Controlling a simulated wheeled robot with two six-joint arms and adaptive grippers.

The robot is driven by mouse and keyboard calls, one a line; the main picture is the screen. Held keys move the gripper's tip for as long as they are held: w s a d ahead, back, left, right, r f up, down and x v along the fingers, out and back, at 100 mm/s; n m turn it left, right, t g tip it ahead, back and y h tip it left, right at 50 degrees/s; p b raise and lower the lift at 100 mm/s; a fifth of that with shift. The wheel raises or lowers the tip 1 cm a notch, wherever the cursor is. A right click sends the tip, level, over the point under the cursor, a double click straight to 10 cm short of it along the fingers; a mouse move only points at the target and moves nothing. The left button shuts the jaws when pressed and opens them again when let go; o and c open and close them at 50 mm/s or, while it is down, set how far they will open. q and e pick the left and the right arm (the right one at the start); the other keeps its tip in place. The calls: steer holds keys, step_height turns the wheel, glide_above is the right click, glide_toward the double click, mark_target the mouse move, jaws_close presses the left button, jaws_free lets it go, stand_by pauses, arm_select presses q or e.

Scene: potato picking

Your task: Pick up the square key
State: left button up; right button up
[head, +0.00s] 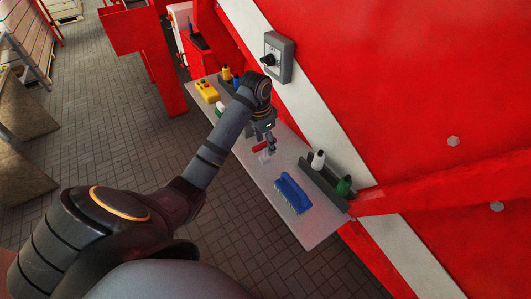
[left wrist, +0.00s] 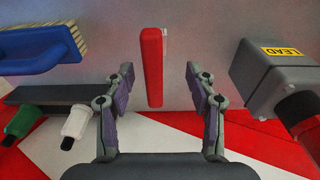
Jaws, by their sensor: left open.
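A red bar-shaped handle (left wrist: 152,65), which looks like the square key, lies on the grey shelf (head: 312,228). A thin pale piece shows along its upper right side in the left wrist view. In the head view its red part (head: 260,147) shows beside my left gripper (head: 269,148). In the left wrist view my left gripper (left wrist: 159,75) is open, with one finger on each side of the red handle and a gap on both sides. Nothing is held. I cannot tell the height of the fingertips above the shelf. My right gripper is not in view.
A blue brush (head: 293,193) lies toward the shelf's near end. A dark rack (head: 330,185) holds a white and a green bottle. A grey box labelled LEAD (left wrist: 280,75) stands right of my fingers. The red wall borders the shelf.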

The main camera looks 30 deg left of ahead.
mark_target(266, 154)
arm_select(q)
steer(key=shift+s+d+f+b, duration=0.1)
steer(key=shift+s+f+b, duration=0.2)
steer(key=shift+f, duration=0.35)
steer(key=shift+s+d+f+b, duration=0.15)
steer(key=shift+f+b, duration=0.25)
steer(key=shift+f, duration=0.2)
steer(key=shift+w+f+p, duration=0.2)
steer(key=shift+f+p, duration=0.35)
steer(key=shift+f, duration=0.4)
steer(key=shift+w+f, duration=0.1)
steer(key=shift+f, duration=0.05)
steer(key=c, duration=0.4)
steer(key=shift+c, duration=1.4)
jaws_close()
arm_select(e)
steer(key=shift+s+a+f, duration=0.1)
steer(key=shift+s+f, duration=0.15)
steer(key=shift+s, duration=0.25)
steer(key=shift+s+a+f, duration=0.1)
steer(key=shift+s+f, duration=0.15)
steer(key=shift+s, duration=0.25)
